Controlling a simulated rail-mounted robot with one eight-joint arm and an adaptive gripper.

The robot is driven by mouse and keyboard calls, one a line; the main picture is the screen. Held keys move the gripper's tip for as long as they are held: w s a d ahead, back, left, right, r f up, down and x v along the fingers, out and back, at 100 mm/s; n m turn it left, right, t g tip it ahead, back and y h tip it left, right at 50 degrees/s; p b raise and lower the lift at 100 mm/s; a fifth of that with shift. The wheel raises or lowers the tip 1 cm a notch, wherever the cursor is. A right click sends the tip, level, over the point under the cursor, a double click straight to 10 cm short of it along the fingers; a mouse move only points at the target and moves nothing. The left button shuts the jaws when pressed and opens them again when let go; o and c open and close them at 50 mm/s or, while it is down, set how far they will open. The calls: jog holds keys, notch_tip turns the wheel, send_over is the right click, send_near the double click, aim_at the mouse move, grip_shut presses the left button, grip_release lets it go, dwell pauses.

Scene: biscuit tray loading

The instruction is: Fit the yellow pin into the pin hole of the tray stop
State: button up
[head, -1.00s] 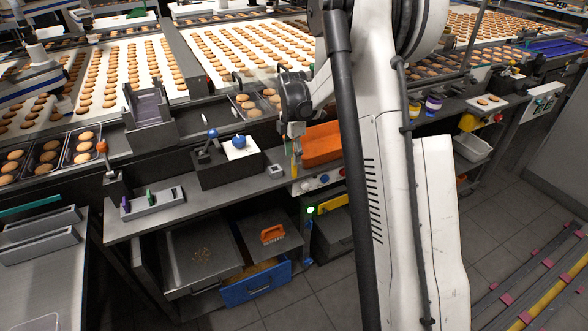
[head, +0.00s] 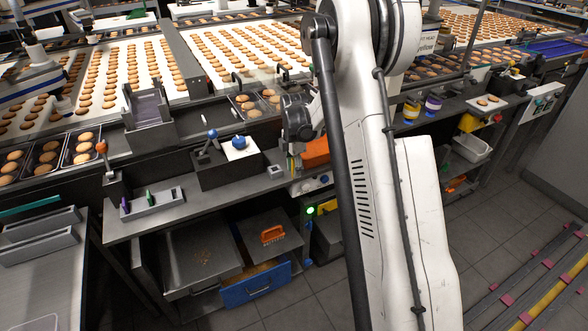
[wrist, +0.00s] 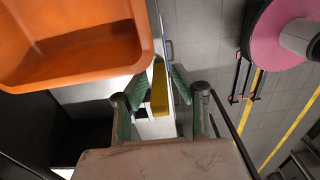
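My gripper (wrist: 160,78) points down near the bench's front edge, with green pads on both fingers. A long grey fixture (head: 152,204) with green and purple pieces stands further left. I cannot tell which is the tray stop, and no pin hole is clear.
An orange bin (wrist: 75,40) is close to my gripper, also visible in the head view (head: 316,152). A dark box (head: 225,168) with a blue knob and lever stands left. An open blue drawer (head: 256,286) is below. Free bench lies between box and fixture.

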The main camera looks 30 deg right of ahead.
aim_at(292, 160)
grip_shut()
jog(key=shift+r, duration=0.5)
jog(key=r, duration=0.3)
jog(key=shift+s+a+r, duration=0.2)
jog(key=shift+a+r, duration=0.15)
jog(key=shift+a, duration=0.05)
jog(key=s+a+r, duration=0.4)
jog(key=a+r, duration=0.2)
jog(key=a, duration=0.4)
jog(key=shift+s, duration=0.25)
